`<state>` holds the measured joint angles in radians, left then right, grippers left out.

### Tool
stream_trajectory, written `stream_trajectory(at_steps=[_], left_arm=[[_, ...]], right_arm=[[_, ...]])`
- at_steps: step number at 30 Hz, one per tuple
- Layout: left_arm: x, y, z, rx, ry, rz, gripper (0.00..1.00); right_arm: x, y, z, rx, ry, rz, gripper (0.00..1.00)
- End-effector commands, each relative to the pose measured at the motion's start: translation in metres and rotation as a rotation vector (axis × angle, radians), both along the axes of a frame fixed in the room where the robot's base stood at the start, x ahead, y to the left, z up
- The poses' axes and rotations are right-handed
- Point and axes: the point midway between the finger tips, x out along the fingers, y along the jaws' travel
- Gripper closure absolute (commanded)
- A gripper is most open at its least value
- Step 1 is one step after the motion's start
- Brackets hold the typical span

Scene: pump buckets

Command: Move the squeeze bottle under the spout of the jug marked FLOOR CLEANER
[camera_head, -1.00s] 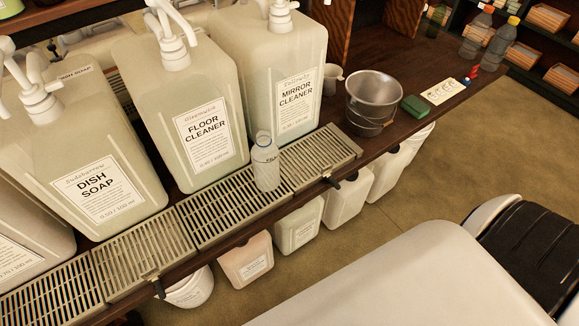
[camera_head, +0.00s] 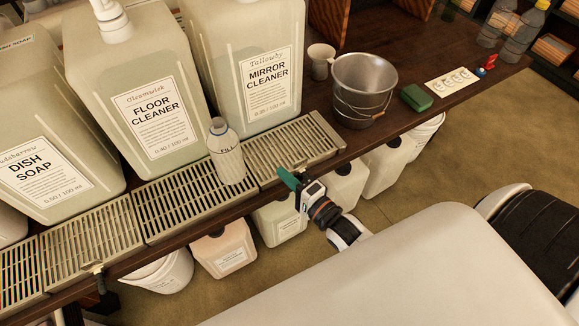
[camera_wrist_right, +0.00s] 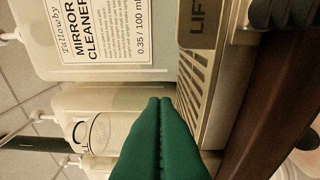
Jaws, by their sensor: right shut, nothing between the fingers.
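The squeeze bottle (camera_head: 228,163), clear with a "FILL" marking, stands upright on the drip grates in front of the gap between the FLOOR CLEANER jug (camera_head: 180,85) and the MIRROR CLEANER jug (camera_head: 235,80). It is right of the FLOOR CLEANER label. That jug's white pump (camera_head: 110,20) is cut off by the top edge, so its spout tip is hidden. My right gripper (camera_head: 287,178) is shut and empty, its green fingers over the grate's front edge, right of the bottle and apart from it. The fingers fill the lower right wrist view (camera_wrist_right: 160,135). My left gripper is not in view.
The DISH SOAP jug (camera_head: 50,130) stands at left. Grates (camera_head: 295,145) run along the counter's front. A cup (camera_head: 320,62), metal bucket (camera_head: 364,90), green sponge (camera_head: 416,97) and card (camera_head: 452,80) lie to the right. Containers (camera_head: 225,248) stand below the counter.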

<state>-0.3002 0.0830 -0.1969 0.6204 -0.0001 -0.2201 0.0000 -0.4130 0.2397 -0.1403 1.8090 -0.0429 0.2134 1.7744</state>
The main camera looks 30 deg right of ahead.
Motion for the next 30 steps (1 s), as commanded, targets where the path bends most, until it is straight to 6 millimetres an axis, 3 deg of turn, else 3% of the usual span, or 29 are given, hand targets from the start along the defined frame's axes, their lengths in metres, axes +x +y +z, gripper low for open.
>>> stream_trajectory(at_steps=[3, 9, 12, 18, 30], left_arm=[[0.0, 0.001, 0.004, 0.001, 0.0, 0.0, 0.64], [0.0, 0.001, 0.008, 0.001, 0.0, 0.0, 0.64], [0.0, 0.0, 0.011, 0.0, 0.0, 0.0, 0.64], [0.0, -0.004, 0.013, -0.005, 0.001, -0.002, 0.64], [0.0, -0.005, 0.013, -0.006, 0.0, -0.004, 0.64]], right_arm=[[0.028, 0.007, 0.002, 0.0, -0.004, -0.001, 1.0], [0.065, 0.018, 0.002, 0.002, -0.001, 0.0, 1.0], [0.062, 0.036, 0.001, 0.005, 0.002, -0.001, 1.0], [0.062, 0.053, 0.0, 0.0, 0.002, -0.001, 1.0], [0.061, 0.055, 0.0, -0.001, 0.001, -0.001, 1.0]])
